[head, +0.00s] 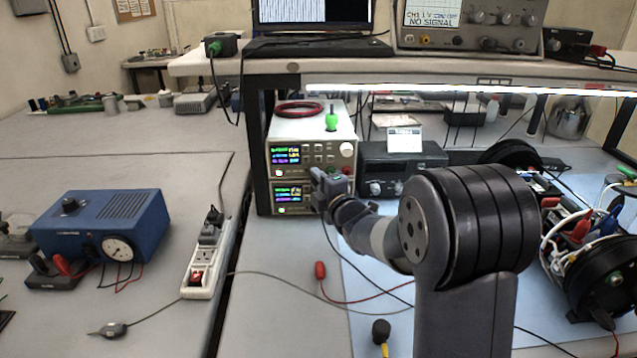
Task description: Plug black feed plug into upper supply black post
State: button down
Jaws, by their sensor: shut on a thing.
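Two bench supplies are stacked under the shelf. The upper supply (312,128) has a lit display, buttons and a white knob on its front. The lower supply (281,209) sits beneath it, partly covered by my gripper. My gripper (321,187) is in front of the right part of the supplies' fronts, around the height where the two meet. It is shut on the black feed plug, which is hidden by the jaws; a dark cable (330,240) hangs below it. The upper supply's black post is hidden or too small to make out. I cannot tell whether the plug touches it.
A dark instrument (425,158) stands right of the supplies. A shelf post (258,150) rises at their left. A power strip (205,262) and blue box (105,228) are on the left table.

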jog(key=shift+w, duration=0.2)
jog(key=c, duration=1.2)
grip_release()
jog(key=shift+s, duration=0.1)
jog(key=b+v, duration=0.2)
jog(key=v, duration=0.8)
jog(key=shift+s+d, duration=0.2)
jog(key=shift+s, duration=0.1)
jog(key=p+x, duration=0.2)
jog(key=x, duration=0.9)
jog(key=shift+s, duration=0.2)
jog(key=shift+s+d, duration=0.1)
